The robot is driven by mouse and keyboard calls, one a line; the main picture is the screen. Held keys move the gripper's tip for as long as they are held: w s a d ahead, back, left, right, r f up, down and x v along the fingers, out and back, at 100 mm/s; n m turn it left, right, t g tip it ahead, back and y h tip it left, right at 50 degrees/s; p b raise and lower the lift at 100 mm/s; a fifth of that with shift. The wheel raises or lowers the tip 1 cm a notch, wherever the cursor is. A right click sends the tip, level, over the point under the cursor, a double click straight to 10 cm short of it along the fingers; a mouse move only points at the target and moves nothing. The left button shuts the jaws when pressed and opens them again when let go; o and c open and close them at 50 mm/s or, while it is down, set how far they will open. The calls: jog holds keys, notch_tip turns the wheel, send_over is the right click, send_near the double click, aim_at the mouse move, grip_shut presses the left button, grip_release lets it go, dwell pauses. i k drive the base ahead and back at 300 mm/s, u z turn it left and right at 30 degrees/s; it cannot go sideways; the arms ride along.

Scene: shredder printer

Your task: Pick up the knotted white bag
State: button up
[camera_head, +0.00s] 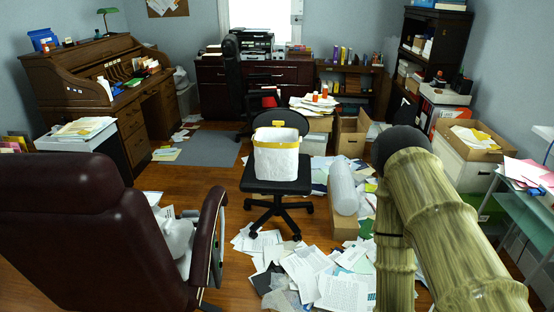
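A crumpled whitish bag (178,234) lies among papers on the seat of the brown leather armchair (75,235), at the lower left. The armchair's back and armrest hide part of it, and I cannot make out a knot. My arm, with a bamboo-like surface, stands at the right, well apart from the bag. My gripper is not in view.
A white bin (277,160) with a yellow rim stands on the black swivel chair (262,190) in the middle. Loose papers (315,275) cover the floor in front. A clear roll (343,187) and cardboard boxes stand right. Some wooden floor (215,180) is bare left of the swivel chair.

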aim_at(177, 233)
jog(key=z, duration=1)
jog(key=i, duration=1.5)
jog(key=u, duration=2.1)
